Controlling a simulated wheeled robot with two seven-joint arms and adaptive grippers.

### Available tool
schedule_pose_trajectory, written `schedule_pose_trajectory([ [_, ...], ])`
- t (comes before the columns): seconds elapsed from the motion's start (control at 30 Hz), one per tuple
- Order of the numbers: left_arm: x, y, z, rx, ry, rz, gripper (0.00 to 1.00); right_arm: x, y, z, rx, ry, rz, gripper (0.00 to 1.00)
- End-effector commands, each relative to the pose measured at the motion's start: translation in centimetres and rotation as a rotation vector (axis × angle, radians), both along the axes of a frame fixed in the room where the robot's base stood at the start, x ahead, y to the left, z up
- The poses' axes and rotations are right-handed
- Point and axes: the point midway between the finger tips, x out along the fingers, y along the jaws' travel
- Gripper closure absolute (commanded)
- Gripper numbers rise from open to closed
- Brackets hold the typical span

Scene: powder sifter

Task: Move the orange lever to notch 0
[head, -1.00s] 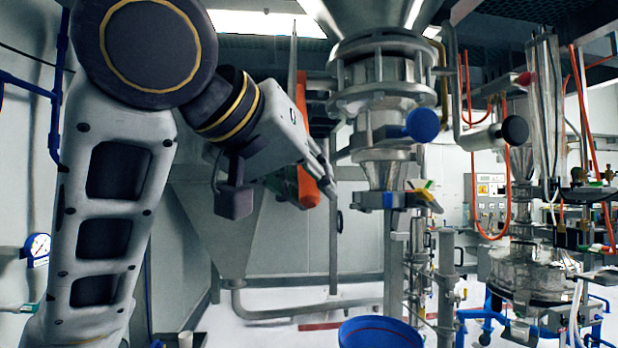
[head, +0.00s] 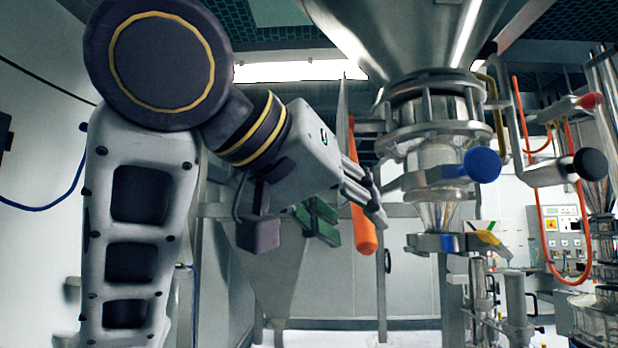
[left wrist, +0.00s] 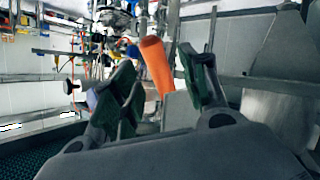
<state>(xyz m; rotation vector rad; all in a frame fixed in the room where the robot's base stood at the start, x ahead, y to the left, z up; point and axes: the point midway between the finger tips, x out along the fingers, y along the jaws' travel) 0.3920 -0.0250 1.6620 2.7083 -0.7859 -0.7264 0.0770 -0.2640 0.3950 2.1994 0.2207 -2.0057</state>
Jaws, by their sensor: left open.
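The orange lever (head: 362,230) hangs downward beside the metal sifter column in the head view, its rounded end at the bottom. Its upper part is partly hidden behind my gripper. My left gripper (head: 347,212) is open at the lever, with green pads showing to the lever's left. In the left wrist view, the lever (left wrist: 156,65) appears between the two spread fingers of the left gripper (left wrist: 162,82), with gaps on both sides. I cannot make out notch marks. My right gripper is not in view.
The sifter column carries a large hopper (head: 410,30), a blue knob (head: 482,164) and a black knob (head: 590,163) to the lever's right. A valve with a yellow handle (head: 488,237) sits lower. A grey funnel (head: 275,280) is behind the gripper.

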Motion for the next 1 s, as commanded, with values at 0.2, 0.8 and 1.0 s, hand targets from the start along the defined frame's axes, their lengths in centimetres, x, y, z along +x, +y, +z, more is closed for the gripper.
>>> schedule_pose_trajectory([
  [0.2,-1.6,1.3,0.9,0.000,-0.003,0.002,0.56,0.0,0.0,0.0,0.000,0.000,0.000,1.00],
  [0.8,-5.4,4.1,2.9,0.001,0.000,0.001,0.56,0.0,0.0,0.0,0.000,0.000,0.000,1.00],
  [1.0,-5.6,4.2,3.0,0.000,0.000,0.000,0.56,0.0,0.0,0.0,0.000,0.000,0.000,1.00],
])
